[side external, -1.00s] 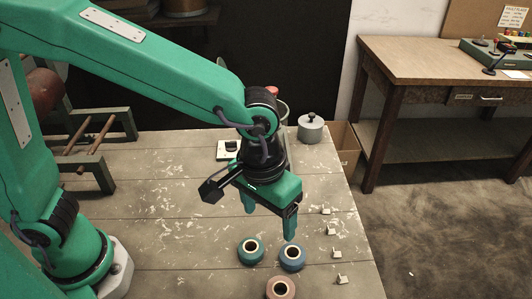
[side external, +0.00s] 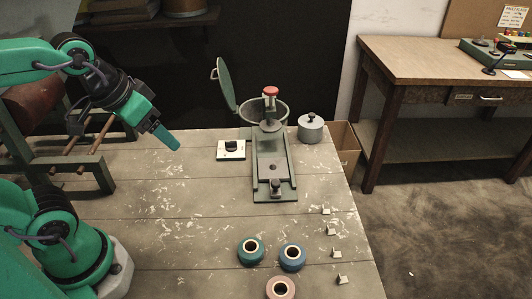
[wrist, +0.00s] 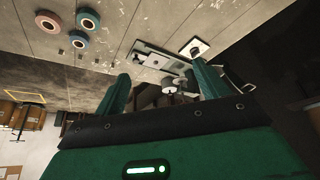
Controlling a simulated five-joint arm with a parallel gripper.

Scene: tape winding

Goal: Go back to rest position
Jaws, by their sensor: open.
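My gripper (side external: 165,137) is raised over the left part of the table in the side view, folded back towards my base and tilted down to the right. In the wrist view my gripper (wrist: 162,80) shows two green fingers spread apart with nothing held between them. The fingers stand clear of every object. Three tape rolls lie flat on the table in the side view: a teal roll (side external: 251,243), a blue roll (side external: 292,250) and a pink roll (side external: 281,281).
A green fixture (side external: 273,178) and an open-lidded pot (side external: 278,112) stand at the back middle, with a white switch plate (side external: 231,141) and grey lidded canister (side external: 311,123) beside them. Small pale clips (side external: 331,231) line the right. A wooden rack (side external: 90,150) is behind my gripper.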

